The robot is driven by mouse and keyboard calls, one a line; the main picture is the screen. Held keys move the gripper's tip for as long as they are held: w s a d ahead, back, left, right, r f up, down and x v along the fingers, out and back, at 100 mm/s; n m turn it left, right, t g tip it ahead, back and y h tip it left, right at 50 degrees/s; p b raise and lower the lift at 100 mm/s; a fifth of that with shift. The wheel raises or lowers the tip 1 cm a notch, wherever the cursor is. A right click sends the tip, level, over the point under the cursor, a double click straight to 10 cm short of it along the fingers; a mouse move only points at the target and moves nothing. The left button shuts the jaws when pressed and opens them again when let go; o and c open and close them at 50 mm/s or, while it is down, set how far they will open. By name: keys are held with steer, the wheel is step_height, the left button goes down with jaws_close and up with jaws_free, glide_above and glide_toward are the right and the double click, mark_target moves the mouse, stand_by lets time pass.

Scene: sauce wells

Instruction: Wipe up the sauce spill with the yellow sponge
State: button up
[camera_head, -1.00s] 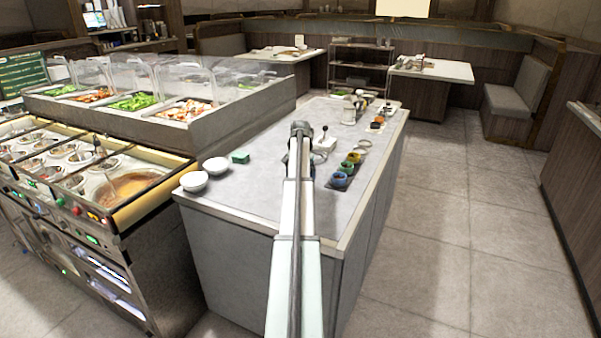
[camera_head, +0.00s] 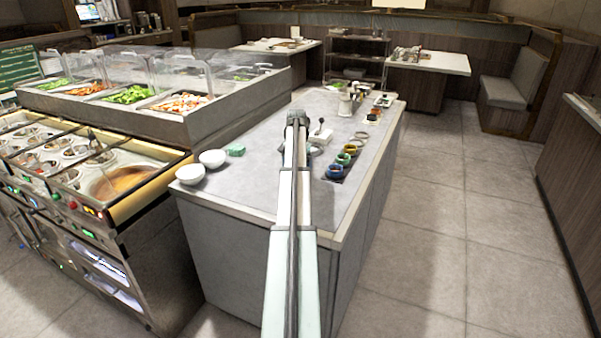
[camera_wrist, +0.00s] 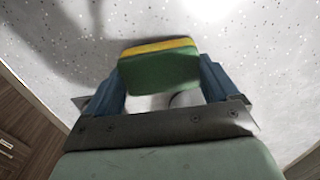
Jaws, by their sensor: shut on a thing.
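In the wrist view my gripper (camera_wrist: 160,72) has its two blue fingers on either side of a sponge (camera_wrist: 160,68), shut on it. The sponge has a thick green layer facing the camera and a thin yellow layer on its far edge. Beyond it is the pale speckled counter (camera_wrist: 60,45); I cannot tell whether the sponge touches it. I cannot make out a sauce spill in either view.
Two white bowls (camera_head: 190,174) stand at the counter's near left corner. Several coloured sauce pots (camera_head: 343,159) line a dark tray on the right side, with containers (camera_head: 345,104) farther back. A glass-fronted salad bar (camera_head: 130,97) borders the left.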

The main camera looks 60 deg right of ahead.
steer(key=shift+r, duration=3.4)
